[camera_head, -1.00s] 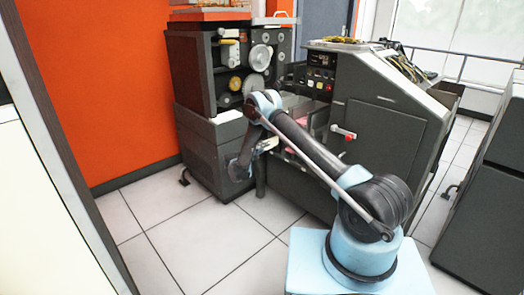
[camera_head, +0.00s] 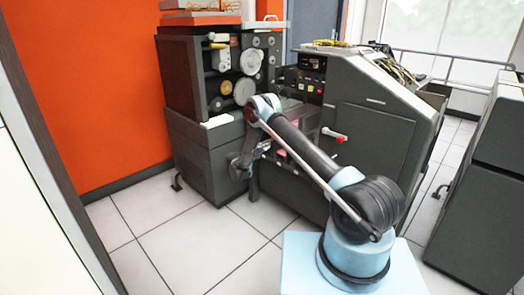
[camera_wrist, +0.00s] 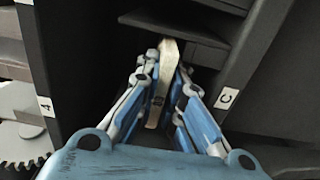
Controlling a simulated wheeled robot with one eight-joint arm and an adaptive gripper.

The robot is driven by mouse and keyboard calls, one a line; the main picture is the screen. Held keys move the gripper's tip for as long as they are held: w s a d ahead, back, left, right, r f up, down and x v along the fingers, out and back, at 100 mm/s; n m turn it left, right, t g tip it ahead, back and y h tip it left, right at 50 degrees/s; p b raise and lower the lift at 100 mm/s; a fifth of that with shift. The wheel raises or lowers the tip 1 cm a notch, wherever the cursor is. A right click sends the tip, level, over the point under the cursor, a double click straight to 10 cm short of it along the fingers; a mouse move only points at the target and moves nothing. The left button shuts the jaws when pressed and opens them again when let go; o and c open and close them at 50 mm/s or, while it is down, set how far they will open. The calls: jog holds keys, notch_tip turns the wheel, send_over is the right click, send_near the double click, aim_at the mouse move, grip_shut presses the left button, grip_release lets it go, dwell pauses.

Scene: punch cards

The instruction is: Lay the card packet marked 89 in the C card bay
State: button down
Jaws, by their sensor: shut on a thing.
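My gripper (camera_wrist: 166,78) has blue and grey fingers and is shut on a thin tan card packet (camera_wrist: 166,62) in the wrist view. The packet stands edge-on between the fingers and points away into a dark recess. A small dark marking shows on its near part, too small to read surely. A white C label (camera_wrist: 227,97) sits on the dark post to the right of the gripper. The C card bay seems to be the dark recess by this label; its inside is mostly in shadow. In the head view my arm reaches to the machine, and the fingers and packet cannot be made out.
Another white label (camera_wrist: 46,106) is on the left post, with a toothed gear (camera_wrist: 22,165) below it. A dark shelf edge (camera_wrist: 185,30) overhangs the recess. The tiled floor (camera_head: 150,245) at left is clear.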

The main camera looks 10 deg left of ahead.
jog(key=shift+x, duration=2.15)
jog(key=shift+f, duration=0.15)
jog(key=shift+f, duration=0.75)
jog(key=c, duration=1.7)
grip_release()
jog(key=shift+o, duration=0.2)
